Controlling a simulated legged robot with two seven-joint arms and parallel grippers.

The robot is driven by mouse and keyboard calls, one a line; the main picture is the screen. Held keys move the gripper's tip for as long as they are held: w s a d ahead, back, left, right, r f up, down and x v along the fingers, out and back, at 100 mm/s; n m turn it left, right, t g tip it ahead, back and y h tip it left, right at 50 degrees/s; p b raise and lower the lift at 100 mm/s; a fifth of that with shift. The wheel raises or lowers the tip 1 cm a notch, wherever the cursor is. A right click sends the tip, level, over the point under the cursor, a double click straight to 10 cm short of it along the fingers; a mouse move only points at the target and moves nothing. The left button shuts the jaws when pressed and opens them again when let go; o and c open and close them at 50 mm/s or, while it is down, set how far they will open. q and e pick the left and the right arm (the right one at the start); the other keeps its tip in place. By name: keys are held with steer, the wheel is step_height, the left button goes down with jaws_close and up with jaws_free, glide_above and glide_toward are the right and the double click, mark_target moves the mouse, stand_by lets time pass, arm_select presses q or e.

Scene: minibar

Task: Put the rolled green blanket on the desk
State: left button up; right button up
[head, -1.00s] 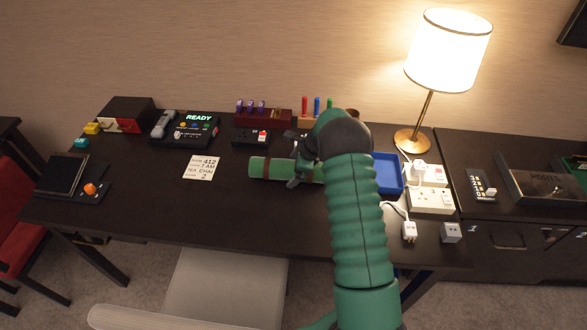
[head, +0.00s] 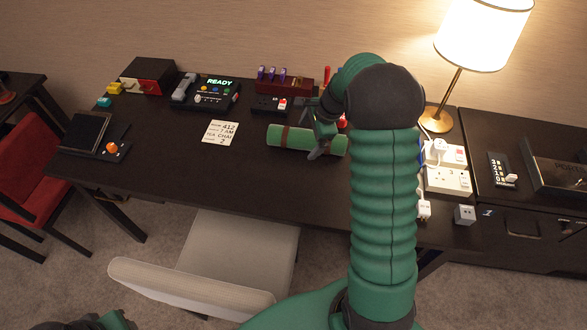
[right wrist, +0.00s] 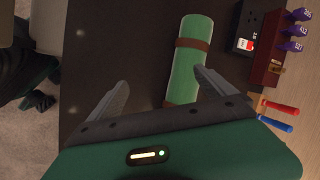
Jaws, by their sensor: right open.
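The rolled green blanket (head: 288,137) with brown straps lies on the dark desk (head: 180,180), near its middle. It also shows in the right wrist view (right wrist: 188,60), lying between and beyond the finger tips, nearer the right-hand finger. My right gripper (head: 318,140) is open at the right part of the blanket; the arm hides some of the desk behind it. In the right wrist view the two fingers (right wrist: 163,85) are spread with nothing held between them. Part of my left gripper (head: 100,322) shows at the bottom left of the head view, its jaws unclear.
A paper note (head: 220,132) lies left of the blanket. A black switch box (head: 270,104) and a dark red rack (head: 284,87) stand behind it. White sockets (head: 447,180) and a lamp (head: 484,35) are to the right. A pale chair (head: 240,250) stands in front.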

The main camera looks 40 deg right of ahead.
arm_select(q)
step_height(320, 180, up, 2)
steer(key=shift+a+r+p, duration=0.1)
steer(key=shift+p, duration=1)
arm_select(e)
steer(key=s+a+n, duration=0.5)
steer(key=a+n, duration=0.2)
steer(key=a, duration=0.1)
steer(key=s+a+r+n+g, duration=0.1)
steer(key=s+a+n, duration=0.3)
steer(key=a+n, duration=0.4)
steer(key=s+a+n+h, duration=0.1)
steer(key=s+a+n, duration=0.4)
steer(key=a+n, duration=0.3)
steer(key=shift+s+a+r, duration=0.35)
steer(key=shift+a, duration=0.65)
steer(key=shift+a, duration=0.1)
